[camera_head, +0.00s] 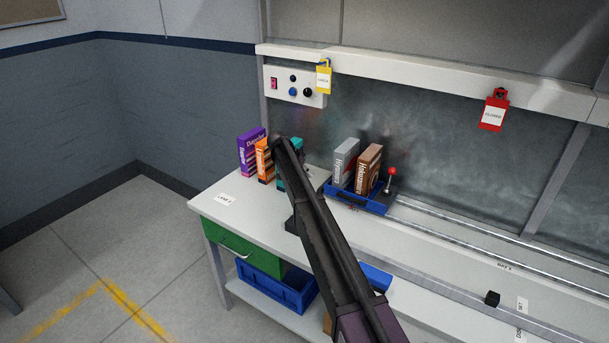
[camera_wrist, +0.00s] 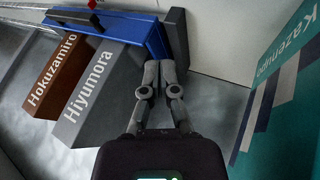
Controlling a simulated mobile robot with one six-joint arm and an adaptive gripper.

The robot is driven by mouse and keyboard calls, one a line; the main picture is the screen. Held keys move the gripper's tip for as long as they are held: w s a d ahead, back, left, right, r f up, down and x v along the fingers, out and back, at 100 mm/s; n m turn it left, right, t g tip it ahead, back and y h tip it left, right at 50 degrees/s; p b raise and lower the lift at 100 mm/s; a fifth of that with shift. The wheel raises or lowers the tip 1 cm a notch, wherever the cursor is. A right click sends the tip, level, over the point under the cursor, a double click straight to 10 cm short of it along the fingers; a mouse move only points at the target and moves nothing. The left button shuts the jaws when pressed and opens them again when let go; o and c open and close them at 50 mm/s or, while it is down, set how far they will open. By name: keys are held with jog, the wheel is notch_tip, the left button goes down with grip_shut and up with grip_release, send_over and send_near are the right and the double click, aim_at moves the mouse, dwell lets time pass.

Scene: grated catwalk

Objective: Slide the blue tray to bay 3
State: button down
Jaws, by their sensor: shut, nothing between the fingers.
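The blue tray (camera_head: 378,204) sits at the left end of the metal rails on the white bench. It carries a grey Hiyumora box (camera_head: 345,162) and a brown Hokuzamiro box (camera_head: 368,168), both upright. In the wrist view the tray (camera_wrist: 118,25) is at the top, with a dark grey block (camera_wrist: 177,38) at its near end. My gripper (camera_wrist: 160,68) is shut and empty, its fingertips close to that end and the grey box; I cannot tell whether they touch. In the head view my arm hides the fingers. A bay label (camera_head: 505,266) by the rails is too small to read surely.
Purple (camera_head: 251,152) and orange (camera_head: 264,160) boxes and a teal Kazenupo box (camera_wrist: 285,95) stand left of the tray. A red-knobbed lever (camera_head: 391,173) is at its right end. The rails right of the tray look clear.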

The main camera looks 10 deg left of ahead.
jog(key=shift+b+x, duration=2.6)
jog(key=shift+x, duration=1.05)
